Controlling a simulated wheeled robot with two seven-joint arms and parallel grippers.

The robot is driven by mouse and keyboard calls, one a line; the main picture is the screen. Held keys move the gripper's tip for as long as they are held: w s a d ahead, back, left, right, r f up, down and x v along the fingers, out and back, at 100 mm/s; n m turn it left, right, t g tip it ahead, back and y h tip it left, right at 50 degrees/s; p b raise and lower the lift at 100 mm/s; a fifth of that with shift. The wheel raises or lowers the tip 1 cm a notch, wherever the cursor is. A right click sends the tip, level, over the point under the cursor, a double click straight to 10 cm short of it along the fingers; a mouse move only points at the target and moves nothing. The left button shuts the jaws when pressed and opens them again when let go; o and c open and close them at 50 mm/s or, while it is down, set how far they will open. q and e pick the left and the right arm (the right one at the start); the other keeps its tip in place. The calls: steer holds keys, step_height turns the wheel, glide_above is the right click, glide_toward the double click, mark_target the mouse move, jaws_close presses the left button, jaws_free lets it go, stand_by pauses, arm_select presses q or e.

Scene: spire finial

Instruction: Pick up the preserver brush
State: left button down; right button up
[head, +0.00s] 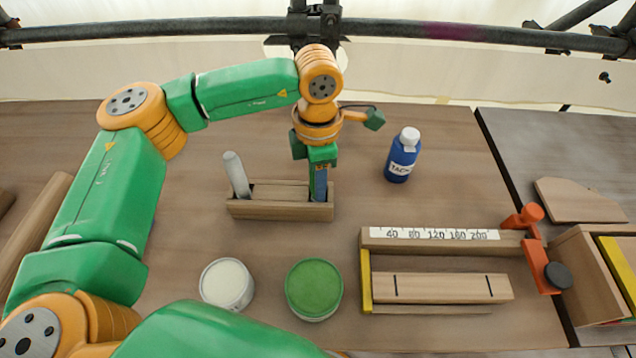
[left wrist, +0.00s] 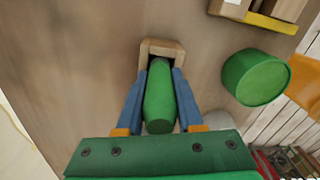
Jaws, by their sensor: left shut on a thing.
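My left gripper (head: 320,188) points down at the right end of the wooden brush holder (head: 280,210). In the left wrist view its blue fingers are shut on a green handle (left wrist: 160,98), which I take for the preserver brush. The handle's far end is at the holder's end (left wrist: 162,46), so the brush appears to stand in it still. In the head view the gripper hides this brush, and its bristles cannot be seen. A second brush with a pale grey handle (head: 236,173) leans in the holder's left end. My right gripper is not in view.
A cream-topped tin (head: 227,284) and a green-topped tin (head: 314,288) stand in front of the holder. A blue bottle (head: 403,155) stands to its right. A wooden measuring jig (head: 430,240) with an orange clamp (head: 536,255) lies at front right. The table behind the bottle is clear.

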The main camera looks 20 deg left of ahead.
arm_select(q)
steer(key=shift+w+r, duration=0.1)
steer(key=shift+r, duration=0.3)
step_height(320, 180, up, 9)
steer(key=shift+r+b, duration=0.15)
steer(key=shift+b, duration=0.35)
